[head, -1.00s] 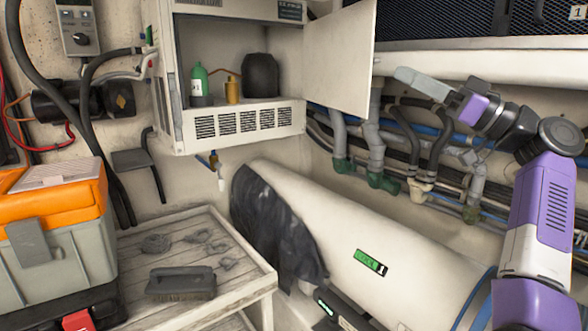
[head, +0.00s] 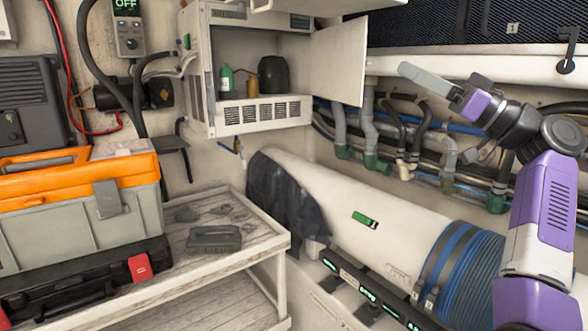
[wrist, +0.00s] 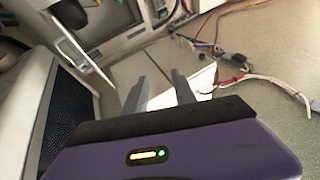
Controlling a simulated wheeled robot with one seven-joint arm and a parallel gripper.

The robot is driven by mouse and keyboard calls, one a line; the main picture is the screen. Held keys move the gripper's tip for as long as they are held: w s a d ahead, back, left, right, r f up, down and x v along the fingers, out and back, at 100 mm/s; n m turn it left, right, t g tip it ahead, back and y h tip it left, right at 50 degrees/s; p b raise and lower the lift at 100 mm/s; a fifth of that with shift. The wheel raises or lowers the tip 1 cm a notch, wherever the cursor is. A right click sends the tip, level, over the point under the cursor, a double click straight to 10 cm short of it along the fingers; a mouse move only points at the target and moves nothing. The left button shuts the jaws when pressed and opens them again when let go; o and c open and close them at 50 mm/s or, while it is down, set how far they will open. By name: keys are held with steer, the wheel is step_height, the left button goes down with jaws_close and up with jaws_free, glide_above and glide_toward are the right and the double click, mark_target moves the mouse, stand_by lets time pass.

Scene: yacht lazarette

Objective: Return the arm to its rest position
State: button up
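My arm, purple, white and dark grey, rises at the right of the head view. It bends back toward the left, and my gripper (head: 422,78) is held up in the air, pointing left in front of the pipes and the white ledge. In the wrist view my gripper (wrist: 160,80) shows two grey fingers standing apart with a gap between them. Nothing is held between them.
A white cabinet (head: 262,112) with its door (head: 340,62) swung open holds a green bottle (head: 226,80). An orange-lidded toolbox (head: 80,205) stands left. A bench (head: 200,262) holds a brush (head: 214,239). A large white cylinder (head: 345,195) lies below the pipes.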

steer(key=w+d+f+m+t+h, duration=0.2)
steer(key=d+f+m+t+h, duration=0.3)
steer(key=f+m+h, duration=0.15)
steer(key=w+d+f+m+t+h, duration=0.3)
steer(key=d+f+m+t+h, duration=0.15)
steer(key=f+m+h, duration=0.2)
steer(key=s+d+f+m+g+h, duration=0.1)
steer(key=s+f+h, duration=0.4)
steer(key=f, duration=0.5)
steer(key=s+d+f+m+g+h, duration=0.1)
steer(key=s+d+f+m+h, duration=0.15)
steer(key=s+f, duration=0.6)
steer(key=s+a+f+n+g, duration=0.1)
steer(key=s+a+f, duration=0.4)
steer(key=s, duration=1)
steer(key=s+a+f+n+g+y, duration=0.1)
steer(key=s+a+f, duration=0.4)
steer(key=s, duration=1.1)
steer(key=s+a+f+n+g, duration=0.3)
steer(key=s+a+f, duration=0.2)
steer(key=s, duration=1)
step_height(320, 180, down, 3)
steer(key=shift+s+f+n, duration=0.2)
steer(key=shift+s+n, duration=0.05)
steer(key=shift+n, duration=0.1)
